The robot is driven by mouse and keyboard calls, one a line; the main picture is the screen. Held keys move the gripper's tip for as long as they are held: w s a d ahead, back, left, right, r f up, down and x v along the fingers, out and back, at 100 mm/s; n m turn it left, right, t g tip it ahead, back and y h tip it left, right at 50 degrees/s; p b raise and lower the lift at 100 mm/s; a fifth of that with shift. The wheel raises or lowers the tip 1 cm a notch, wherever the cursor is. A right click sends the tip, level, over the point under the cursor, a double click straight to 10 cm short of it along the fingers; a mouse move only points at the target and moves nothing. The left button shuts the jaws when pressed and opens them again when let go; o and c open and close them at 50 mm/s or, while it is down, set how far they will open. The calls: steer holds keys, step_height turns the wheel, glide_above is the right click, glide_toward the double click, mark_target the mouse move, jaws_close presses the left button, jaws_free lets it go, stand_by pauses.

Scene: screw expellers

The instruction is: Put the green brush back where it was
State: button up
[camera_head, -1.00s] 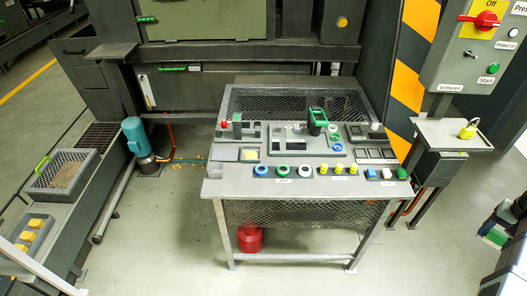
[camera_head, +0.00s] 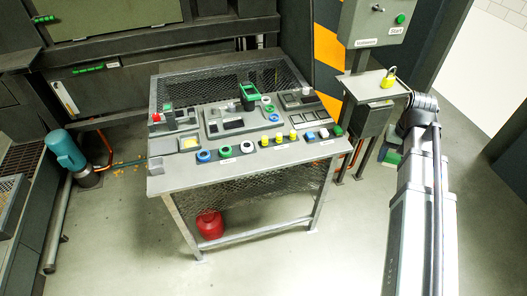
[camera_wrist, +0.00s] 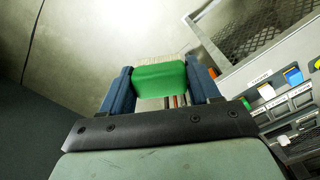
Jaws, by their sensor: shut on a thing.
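The green brush (camera_wrist: 160,79) fills the middle of the wrist view, with its green block toward me and pale bristles just showing beyond it. My gripper (camera_wrist: 162,88) is shut on it, with one blue-grey finger on each side. In the head view, a small green and pale patch (camera_head: 392,158) shows beside my arm, right of the panel table; it seems to be the brush, but my arm partly hides it.
The control panel table (camera_head: 170,180) with buttons and switches stands left of my arm. A stand with a yellow padlock (camera_head: 389,79) is close behind. A red canister (camera_head: 209,225) sits under the table. The floor in front is clear.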

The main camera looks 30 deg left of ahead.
steer(key=s+a+n, duration=0.3)
steer(key=s+a, duration=0.1)
steer(key=a, duration=1.1)
steer(key=n, duration=0.4)
glide_above(181, 166)
steer(key=shift+f, duration=4.6)
steer(key=shift+f, duration=0.2)
steer(key=o, duration=0.7)
steer(key=shift+o, duration=0.2)
steer(key=shift+r, duration=0.15)
